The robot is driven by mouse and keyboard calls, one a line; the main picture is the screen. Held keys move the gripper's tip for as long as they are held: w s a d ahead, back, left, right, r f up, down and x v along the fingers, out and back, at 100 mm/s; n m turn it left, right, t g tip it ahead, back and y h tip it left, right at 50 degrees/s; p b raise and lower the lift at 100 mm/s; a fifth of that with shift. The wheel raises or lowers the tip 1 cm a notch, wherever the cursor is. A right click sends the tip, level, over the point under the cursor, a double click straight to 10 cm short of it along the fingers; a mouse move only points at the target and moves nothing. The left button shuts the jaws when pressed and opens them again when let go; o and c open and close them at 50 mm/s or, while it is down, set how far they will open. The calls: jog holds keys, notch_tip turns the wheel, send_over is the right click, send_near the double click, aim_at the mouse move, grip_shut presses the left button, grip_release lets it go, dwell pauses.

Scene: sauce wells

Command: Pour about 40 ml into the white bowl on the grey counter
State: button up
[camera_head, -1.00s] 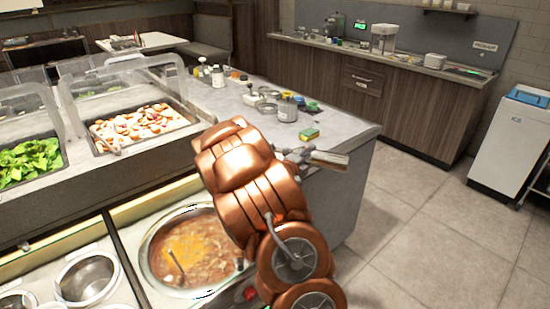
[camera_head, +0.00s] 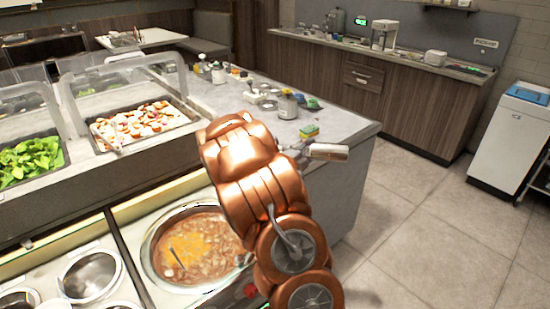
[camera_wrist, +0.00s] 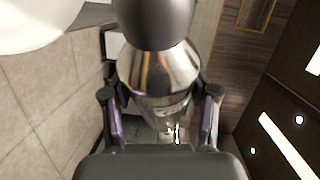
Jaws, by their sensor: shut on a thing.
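My gripper (camera_head: 298,149) is shut on a shiny silver container (camera_head: 328,152), held lying nearly level past the counter's right end. In the wrist view, the container (camera_wrist: 160,75) sits between both fingers, with a dark rounded end at the top. I cannot see liquid leaving it. The grey counter (camera_head: 225,98) runs behind my arm. I cannot make out a white bowl on it for certain in the head view. A large white curved shape (camera_wrist: 38,20) shows at the wrist view's upper left; I cannot tell whether it is the bowl.
A soup pot (camera_head: 195,245) sits below left of my arm. Open floor lies right, before a white ice bin (camera_head: 513,140).

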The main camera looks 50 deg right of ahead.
jog(key=shift+w+a+r+n+h+p, duration=0.1)
jog(key=shift+r+n+h+p, duration=0.1)
jog(key=shift+r+n, duration=0.15)
jog(key=shift+w+r+n+h+p, duration=0.15)
jog(key=shift+r+n, duration=0.1)
jog(key=shift+r, duration=0.15)
dwell(2.5)
jog(key=f+m+b, duration=0.1)
jog(key=f+m+y+b, duration=0.2)
jog(key=f+m, duration=0.1)
jog(key=shift+s+t, duration=0.3)
jog(key=shift+t, duration=0.1)
dwell(0.7)
jog(key=shift+r+m+y, duration=0.25)
jog(key=shift+r+m, duration=0.05)
jog(key=shift+r, duration=0.1)
jog(key=shift+r, duration=0.15)
dwell(0.9)
jog(key=shift+r+m+b, duration=0.15)
jog(key=shift+m+b, duration=0.15)
jog(key=shift+b, duration=0.05)
